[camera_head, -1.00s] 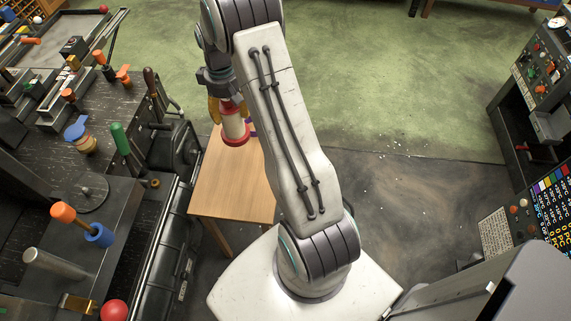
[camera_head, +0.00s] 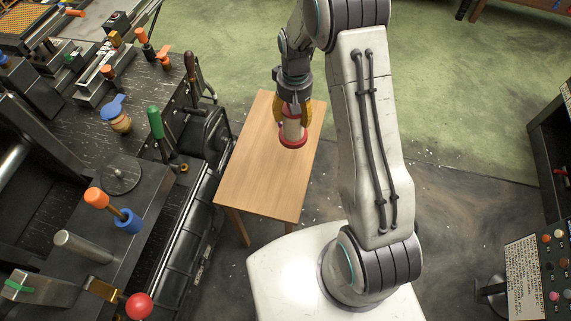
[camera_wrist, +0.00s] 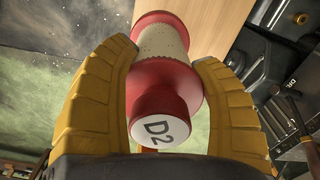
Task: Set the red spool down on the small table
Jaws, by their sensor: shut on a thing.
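The red spool (camera_head: 293,141) has red flanges and a pale core, and hangs below my gripper (camera_head: 293,112). In the wrist view the spool (camera_wrist: 163,45) sits between the yellow fingers of my gripper (camera_wrist: 165,75), with a white end marked "D2" facing the camera. The fingers are shut on it. The small wooden table (camera_head: 262,180) lies beneath, and the spool appears over its far right part in the head view. The table (camera_wrist: 215,22) also shows behind the spool in the wrist view. I cannot tell how high the spool is above the top.
A dark workbench (camera_head: 150,135) with tools and knobs stands close to the table's left side. A console (camera_head: 545,275) stands at the right. The table's top around the spool is bare. Green floor (camera_head: 450,80) lies open beyond.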

